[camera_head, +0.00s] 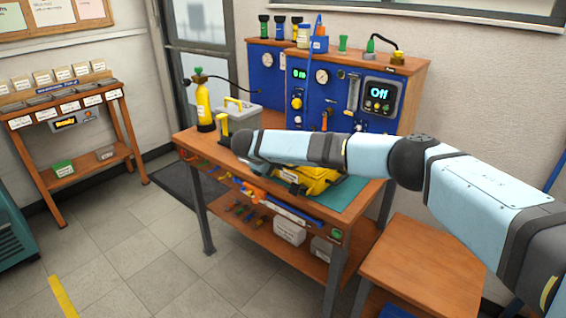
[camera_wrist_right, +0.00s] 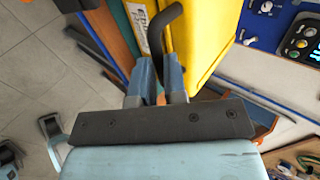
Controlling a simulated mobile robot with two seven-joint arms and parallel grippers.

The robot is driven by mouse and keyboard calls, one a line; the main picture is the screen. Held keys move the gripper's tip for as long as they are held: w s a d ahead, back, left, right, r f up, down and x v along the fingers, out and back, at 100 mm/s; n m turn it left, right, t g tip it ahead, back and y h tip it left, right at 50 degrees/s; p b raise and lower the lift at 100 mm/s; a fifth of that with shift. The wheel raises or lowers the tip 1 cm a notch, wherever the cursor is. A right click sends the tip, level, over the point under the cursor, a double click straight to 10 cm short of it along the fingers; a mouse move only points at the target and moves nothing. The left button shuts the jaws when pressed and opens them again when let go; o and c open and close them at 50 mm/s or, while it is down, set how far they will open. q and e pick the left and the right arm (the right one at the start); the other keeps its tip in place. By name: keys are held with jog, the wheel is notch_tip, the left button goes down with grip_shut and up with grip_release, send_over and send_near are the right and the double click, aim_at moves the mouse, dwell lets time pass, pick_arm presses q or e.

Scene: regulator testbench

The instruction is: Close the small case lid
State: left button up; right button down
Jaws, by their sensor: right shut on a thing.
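The yellow small case (camera_head: 318,180) lies on the green mat on the workbench, partly hidden behind my right arm in the head view. In the right wrist view its yellow surface (camera_wrist_right: 212,30) fills the top middle, with a dark line along it and a pale label at its left. How far the lid is open cannot be told. My right gripper (camera_wrist_right: 160,72) is shut on a black bent handle (camera_wrist_right: 156,32) beside the yellow surface. In the head view my right fingers are hidden. My left gripper is not in view.
The workbench (camera_head: 184,138) also bears a yellow cylinder (camera_head: 204,108) and a grey box (camera_head: 242,114) at its left end. A blue test panel (camera_head: 318,95) stands behind. A wooden side table (camera_head: 415,262) stands at the right front.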

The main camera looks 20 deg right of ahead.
pick_arm(q)
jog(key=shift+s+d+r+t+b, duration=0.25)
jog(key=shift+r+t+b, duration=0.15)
jog(key=shift+b, duration=0.45)
pick_arm(e)
jog(key=f, duration=0.1)
jog(key=f+h, duration=0.1)
jog(key=f, duration=0.1)
jog(key=shift+s+a+t+h, duration=0.3)
jog(key=shift+s+t, duration=0.05)
jog(key=shift+t, duration=0.05)
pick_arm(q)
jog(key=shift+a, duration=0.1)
pick_arm(e)
jog(key=shift+d+f, duration=0.1)
jog(key=shift+d, duration=0.05)
jog(key=c, duration=1.4)
grip_release()
jog(key=shift+f, duration=0.1)
jog(key=shift+o, duration=1.2)
jog(key=shift+w+d+f, duration=0.2)
jog(key=shift+w+f, duration=0.05)
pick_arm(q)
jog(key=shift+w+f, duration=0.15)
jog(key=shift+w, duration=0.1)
pick_arm(e)
jog(key=shift+r, duration=0.1)
jog(key=shift+a+r, duration=0.25)
jog(key=shift+a, duration=0.1)
